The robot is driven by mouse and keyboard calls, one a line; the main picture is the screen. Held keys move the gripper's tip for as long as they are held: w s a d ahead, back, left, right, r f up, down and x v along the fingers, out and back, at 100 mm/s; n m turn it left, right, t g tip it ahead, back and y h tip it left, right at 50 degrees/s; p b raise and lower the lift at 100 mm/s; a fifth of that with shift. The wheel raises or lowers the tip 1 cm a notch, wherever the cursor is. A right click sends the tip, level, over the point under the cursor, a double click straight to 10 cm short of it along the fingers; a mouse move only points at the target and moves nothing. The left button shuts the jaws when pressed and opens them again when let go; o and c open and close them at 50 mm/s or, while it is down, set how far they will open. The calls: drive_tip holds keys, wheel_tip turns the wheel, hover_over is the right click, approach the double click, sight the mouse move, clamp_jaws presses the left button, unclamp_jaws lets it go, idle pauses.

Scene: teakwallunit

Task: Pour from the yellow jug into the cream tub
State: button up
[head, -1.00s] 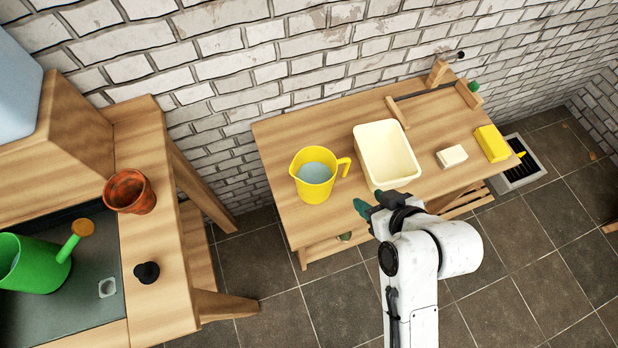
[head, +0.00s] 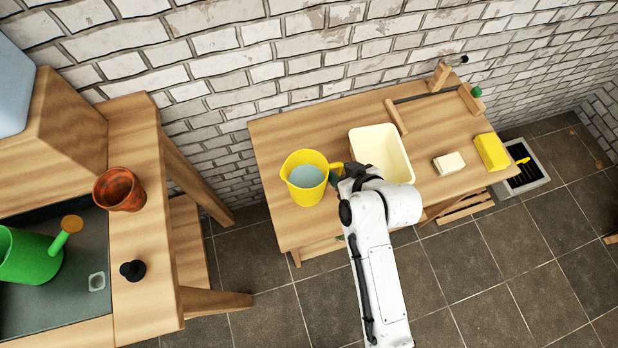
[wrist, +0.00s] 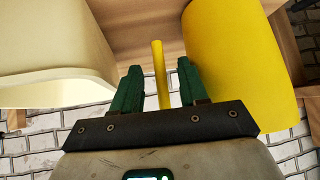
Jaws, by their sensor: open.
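The yellow jug (head: 304,190) stands upright on the wooden table, with pale blue liquid showing inside. The cream tub (head: 397,167) stands to its right on the same table and looks empty. My gripper (head: 337,176) is at the jug's handle side, between jug and tub. In the wrist view, the open green fingers (wrist: 160,88) have the yellow handle (wrist: 160,75) between them, with gaps on both sides. The jug body (wrist: 235,65) is at the right there and the tub (wrist: 50,60) at the left. My arm hides part of the tub's near side in the head view.
A cream block (head: 449,163) and a yellow block (head: 491,152) lie right of the tub. A wooden frame (head: 397,117) is at the table's back. A terracotta pot (head: 120,190) and a green watering can (head: 30,256) are on the left unit.

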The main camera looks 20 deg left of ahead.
drive_tip(key=shift+f, duration=0.1)
clamp_jaws()
idle(0.4)
drive_tip(key=shift+w+a, duration=0.1)
idle(0.9)
